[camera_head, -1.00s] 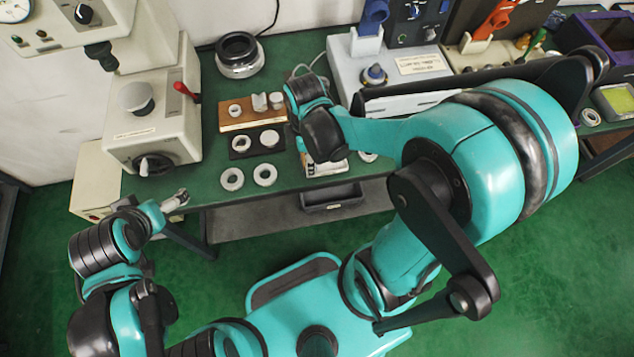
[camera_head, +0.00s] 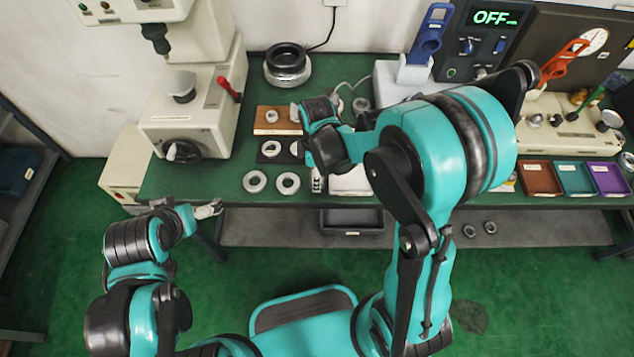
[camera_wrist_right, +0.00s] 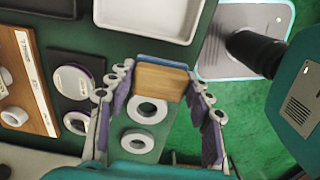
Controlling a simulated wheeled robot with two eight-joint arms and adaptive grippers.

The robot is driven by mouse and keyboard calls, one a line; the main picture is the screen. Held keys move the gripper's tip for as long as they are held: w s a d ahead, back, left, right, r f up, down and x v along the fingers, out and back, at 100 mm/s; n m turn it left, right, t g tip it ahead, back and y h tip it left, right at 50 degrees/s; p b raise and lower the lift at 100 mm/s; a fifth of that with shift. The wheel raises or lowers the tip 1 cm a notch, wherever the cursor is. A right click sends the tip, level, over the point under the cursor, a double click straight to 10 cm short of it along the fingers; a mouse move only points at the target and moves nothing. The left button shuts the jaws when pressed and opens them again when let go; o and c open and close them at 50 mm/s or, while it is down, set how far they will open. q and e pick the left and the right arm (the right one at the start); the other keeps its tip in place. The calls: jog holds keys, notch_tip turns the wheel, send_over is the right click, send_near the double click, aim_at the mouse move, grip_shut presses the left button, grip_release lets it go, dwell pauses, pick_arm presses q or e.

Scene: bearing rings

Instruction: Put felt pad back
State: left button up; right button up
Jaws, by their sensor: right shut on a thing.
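My right gripper (camera_wrist_right: 163,92) is shut on a small wooden block with a blue-grey layer along one edge, which I take to be the felt pad (camera_wrist_right: 162,81). The block sits between the fingertips in the right wrist view. In the head view the right gripper (camera_head: 317,181) is over the bench's front part, right of two loose rings, and its load is mostly hidden by my arm. My left gripper (camera_head: 209,209) is off the bench's front edge at the left, holding nothing that I can see; its finger opening is unclear.
Two metal rings (camera_head: 255,181) (camera_head: 288,183) lie on the green bench. Behind them are a dark mat (camera_head: 271,155) with round parts and a wooden board (camera_head: 270,128). A press machine (camera_head: 195,110) stands left. Coloured trays (camera_head: 540,178) are at the right.

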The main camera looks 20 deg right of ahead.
notch_tip(320, 180, down, 4)
jog(key=shift+b, duration=0.9)
jog(key=shift+r, duration=0.1)
jog(key=shift+s, duration=0.1)
jog(key=shift+f, duration=0.25)
jog(key=o, duration=1.2)
jog(key=shift+r, duration=0.1)
jog(key=shift+r, duration=0.1)
